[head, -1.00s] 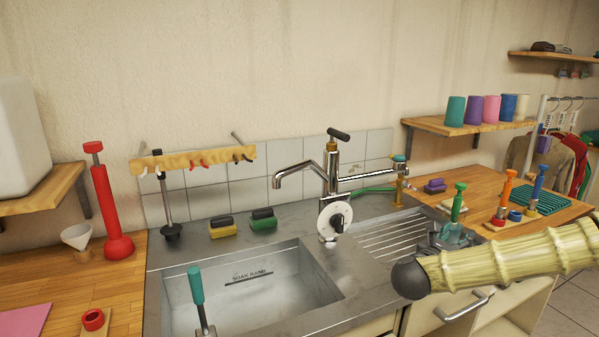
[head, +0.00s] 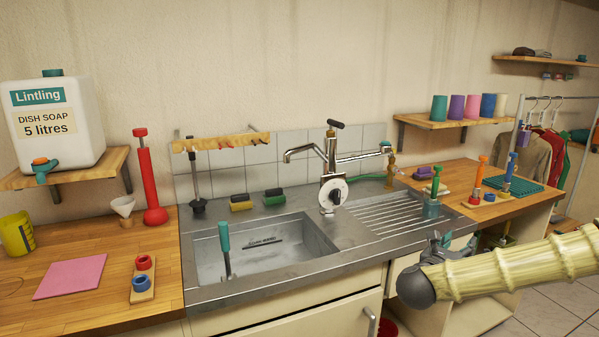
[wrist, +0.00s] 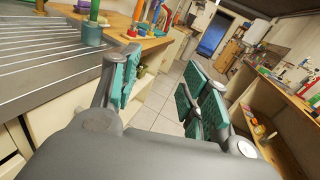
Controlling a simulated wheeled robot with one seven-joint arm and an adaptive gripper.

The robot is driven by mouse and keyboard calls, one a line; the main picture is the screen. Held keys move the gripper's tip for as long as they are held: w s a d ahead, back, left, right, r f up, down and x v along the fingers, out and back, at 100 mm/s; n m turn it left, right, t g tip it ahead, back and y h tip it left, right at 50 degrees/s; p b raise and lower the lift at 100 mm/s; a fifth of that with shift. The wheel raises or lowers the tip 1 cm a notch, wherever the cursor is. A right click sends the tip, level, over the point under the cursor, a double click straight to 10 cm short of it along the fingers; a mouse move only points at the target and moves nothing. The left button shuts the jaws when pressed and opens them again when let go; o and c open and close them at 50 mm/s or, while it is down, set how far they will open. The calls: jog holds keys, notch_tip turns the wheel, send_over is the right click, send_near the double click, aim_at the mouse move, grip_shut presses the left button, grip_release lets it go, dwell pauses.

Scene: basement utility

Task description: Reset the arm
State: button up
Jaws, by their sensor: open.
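My arm reaches in from the lower right of the head view, a pale ribbed link with a dark rounded end. My gripper (head: 442,244) shows just past that end, in front of the counter's right part and below the drainboard. In the wrist view my gripper (wrist: 160,90) has its two teal-padded fingers spread apart with nothing between them. Tiled floor (wrist: 172,103) shows through the gap.
The sink (head: 265,262) and ribbed drainboard (head: 385,222) lie left of my gripper. A green-handled tool in a teal cup (head: 432,208) stands close above it on the drainboard's right end. Cabinet fronts (head: 300,318) are below. Open floor lies right.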

jog(key=a+f+n+t+y, duration=0.2)
jog(key=a+f+n+y, duration=0.4)
jog(key=a+f+n, duration=0.75)
jog(key=s+a+f+n+g+y+p, duration=0.1)
jog(key=s+a+f+n+y, duration=0.2)
jog(key=s+f+n, duration=0.35)
jog(key=s+a+f+n+g+y, duration=0.2)
jog(key=s+a+f+n+y, duration=0.15)
jog(key=f, duration=0.55)
jog(key=s+f+n+g+y, duration=0.1)
jog(key=s+f+n+g, duration=0.1)
jog(key=s+f+n, duration=0.45)
jog(key=s+a+f+n+g+p, duration=0.1)
jog(key=s+f+n+g, duration=0.25)
jog(key=s, duration=0.55)
jog(key=s+f+n+g+y, duration=0.1)
jog(key=s+f+n+g, duration=0.1)
jog(key=s+f+n, duration=0.45)
jog(key=s+d+r+n+g+h, duration=0.1)
jog(key=s+d+n+g, duration=0.2)
jog(key=s, duration=0.9)
jog(key=shift+s+n, duration=0.3)
jog(key=shift+n, duration=0.3)
jog(key=shift+g, duration=0.25)
